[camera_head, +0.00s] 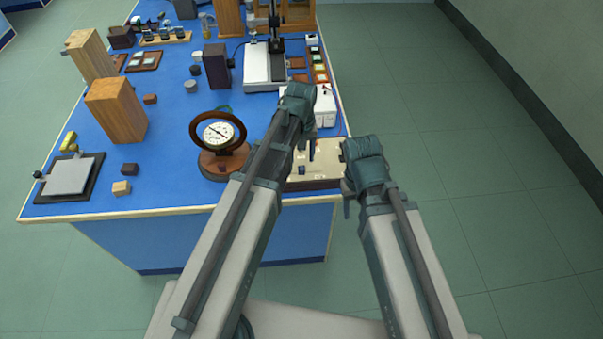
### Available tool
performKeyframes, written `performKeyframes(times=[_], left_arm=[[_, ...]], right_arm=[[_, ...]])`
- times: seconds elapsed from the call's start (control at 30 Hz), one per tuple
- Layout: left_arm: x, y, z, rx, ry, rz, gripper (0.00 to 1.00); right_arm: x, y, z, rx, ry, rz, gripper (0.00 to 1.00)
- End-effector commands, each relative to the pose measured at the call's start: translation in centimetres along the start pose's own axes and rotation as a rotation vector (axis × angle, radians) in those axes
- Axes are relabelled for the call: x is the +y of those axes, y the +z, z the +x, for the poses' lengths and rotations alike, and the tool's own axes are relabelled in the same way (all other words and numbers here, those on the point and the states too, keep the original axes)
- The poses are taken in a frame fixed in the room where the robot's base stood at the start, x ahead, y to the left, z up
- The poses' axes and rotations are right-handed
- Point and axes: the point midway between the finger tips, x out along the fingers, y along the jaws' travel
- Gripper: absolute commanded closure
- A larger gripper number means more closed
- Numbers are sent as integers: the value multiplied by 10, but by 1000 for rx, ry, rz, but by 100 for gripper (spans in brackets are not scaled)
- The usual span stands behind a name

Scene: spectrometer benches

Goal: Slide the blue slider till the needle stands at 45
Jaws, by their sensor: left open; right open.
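A round dial (218,134) with a white face and a needle stands in a brown ring on a wooden base. The needle lies slantwise, and its reading is too small to make out. A cream board (325,172) lies at the table's front right edge, partly hidden by my arms. A small dark bluish piece (303,169) on it may be the blue slider; I cannot tell for sure. My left gripper (307,145) is open and points down over the board, just behind that piece. My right gripper (346,200) is open at the board's right end, near the table edge.
A white box (326,106) and a grey-based instrument (265,72) stand behind the board. Wooden blocks (116,110) and a grey plate on a black base (70,176) are at the left. The floor right of the table is clear.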

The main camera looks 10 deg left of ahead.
Motion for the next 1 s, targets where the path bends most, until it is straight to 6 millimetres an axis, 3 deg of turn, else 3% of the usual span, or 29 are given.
performKeyframes(times=[0.03, 0.3, 0.7, 0.77, 1.0], left_arm=[[0, 0, 16, 0, 0, 0, 43], [0, 0, 48, 0, 0, 0, 43], [0, 0, 53, 0, 0, 0, 43], [0, 0, 53, 0, 0, 0, 50], [0, 0, 53, 0, 0, 0, 93]], right_arm=[[-2, -1, 15, 0, 0, 0, 43], [-5, -3, 48, 0, 0, 0, 43], [-5, -3, 52, 0, 0, 0, 43], [-5, -3, 52, 0, 0, 0, 43], [-5, -3, 52, 0, 0, 0, 43]])
